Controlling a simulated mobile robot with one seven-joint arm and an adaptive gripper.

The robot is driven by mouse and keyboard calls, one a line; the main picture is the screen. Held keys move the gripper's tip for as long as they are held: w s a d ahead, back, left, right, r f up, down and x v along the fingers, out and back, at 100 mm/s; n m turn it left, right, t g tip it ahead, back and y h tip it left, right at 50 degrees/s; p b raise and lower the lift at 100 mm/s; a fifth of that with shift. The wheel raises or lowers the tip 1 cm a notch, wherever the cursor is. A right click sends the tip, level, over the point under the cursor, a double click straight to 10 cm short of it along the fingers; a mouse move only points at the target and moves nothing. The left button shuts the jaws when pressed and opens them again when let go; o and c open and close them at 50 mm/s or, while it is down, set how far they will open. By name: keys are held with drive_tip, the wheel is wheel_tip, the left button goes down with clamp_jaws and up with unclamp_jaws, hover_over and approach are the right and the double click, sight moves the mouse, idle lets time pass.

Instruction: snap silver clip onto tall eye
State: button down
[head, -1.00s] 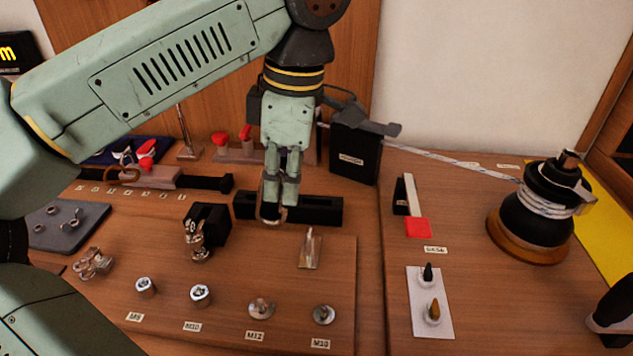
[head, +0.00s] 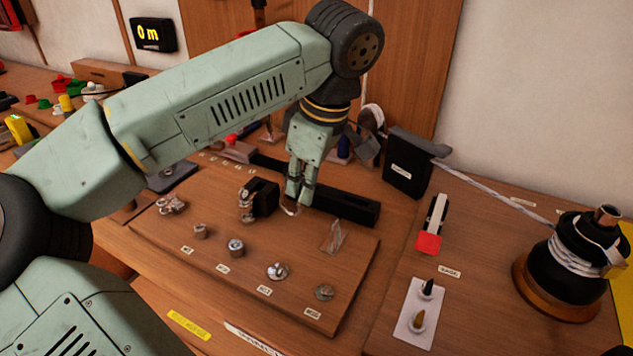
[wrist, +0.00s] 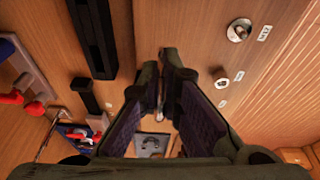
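My gripper (head: 293,207) points down over the back of the raised wooden board. Its fingers are nearly together on a small silver clip (head: 291,211), whose curved end shows below the fingertips. In the wrist view the fingers (wrist: 171,75) converge and a pale sliver of the clip shows between them. A narrow upright metal fitting (head: 334,236) stands on the board to the right of the gripper, apart from it. It may be the tall eye, but its hole is too small to make out.
A black block with a silver fitting (head: 246,205) stands left of the gripper, and a long black bar (head: 350,206) lies behind it. Several metal fittings line the board's front. A rope runs from a black box (head: 406,176) to a winch (head: 567,255) at right.

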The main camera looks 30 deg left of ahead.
sight(338, 221)
drive_tip(key=shift+s+d+f+b, duration=0.1)
drive_tip(key=shift+d+f+b, duration=0.15)
drive_tip(key=shift+d, duration=0.6)
drive_tip(key=shift+w+d+f+b, duration=0.1)
drive_tip(key=shift+d+f+b, duration=0.15)
drive_tip(key=shift+d, duration=0.65)
drive_tip(key=shift+s+d+f+b, duration=0.1)
drive_tip(key=shift+d+f+b, duration=0.15)
drive_tip(key=shift+d, duration=0.6)
drive_tip(key=shift+d+f, duration=0.1)
drive_tip(key=shift+d, duration=0.4)
drive_tip(key=shift+s+d+f+b, duration=0.1)
drive_tip(key=shift+d+f+b, duration=0.25)
drive_tip(key=shift+d, duration=0.35)
drive_tip(key=shift+d+r, duration=0.3)
drive_tip(key=shift+d, duration=0.8)
drive_tip(key=shift+d+r, duration=0.1)
drive_tip(key=shift+d, duration=0.55)
drive_tip(key=shift+a+r, duration=0.1)
drive_tip(key=shift+a, duration=0.35)
drive_tip(key=shift+a+r+p, duration=1)
drive_tip(key=shift+r+p, duration=0.05)
drive_tip(key=shift+r, duration=0.05)
